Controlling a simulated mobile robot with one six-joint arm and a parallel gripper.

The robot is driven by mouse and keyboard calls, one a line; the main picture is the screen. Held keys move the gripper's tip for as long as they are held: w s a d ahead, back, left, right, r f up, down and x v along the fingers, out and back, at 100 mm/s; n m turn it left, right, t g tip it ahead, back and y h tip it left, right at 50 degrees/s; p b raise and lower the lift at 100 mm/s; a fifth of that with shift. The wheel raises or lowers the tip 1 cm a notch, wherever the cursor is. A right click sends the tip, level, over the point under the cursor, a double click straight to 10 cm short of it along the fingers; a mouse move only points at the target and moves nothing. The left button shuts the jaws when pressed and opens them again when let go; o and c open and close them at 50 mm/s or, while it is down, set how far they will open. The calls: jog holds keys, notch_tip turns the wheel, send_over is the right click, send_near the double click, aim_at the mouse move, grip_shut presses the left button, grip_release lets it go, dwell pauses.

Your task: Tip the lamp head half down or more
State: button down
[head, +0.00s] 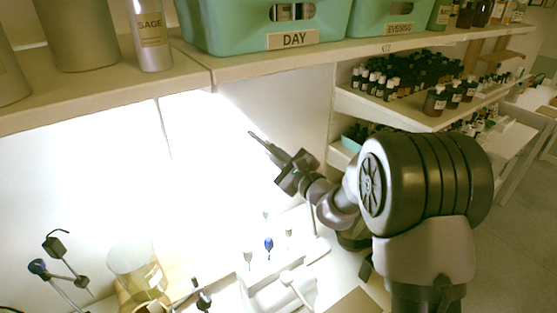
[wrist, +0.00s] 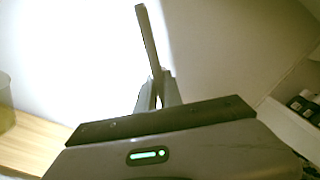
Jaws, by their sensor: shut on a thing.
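My gripper (head: 269,146) is raised in front of the brightly lit back wall, below the shelf. In the wrist view my gripper (wrist: 157,78) is shut on a thin grey bar (wrist: 147,38), which sticks out beyond the fingertips, slightly tilted. I cannot tell whether this bar belongs to the lamp. A strong white glow washes out the wall around and left of it, and no lamp head can be made out in either view.
A shelf (head: 250,68) with green crates (head: 262,22) runs above my gripper. Below are a glass beaker (head: 133,262), a jointed stand (head: 62,268) and a white rack (head: 262,275) with small items. Dark bottles (head: 410,75) fill a shelf at right.

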jog(key=shift+s+a+f+n+b, duration=0.25)
jog(key=shift+a+f+n+b, duration=0.1)
jog(key=shift+f+b, duration=0.1)
jog(key=c, duration=1.5)
grip_release()
jog(key=v, duration=1.7)
jog(key=shift+s+d+b, duration=0.15)
jog(key=shift+b, duration=0.2)
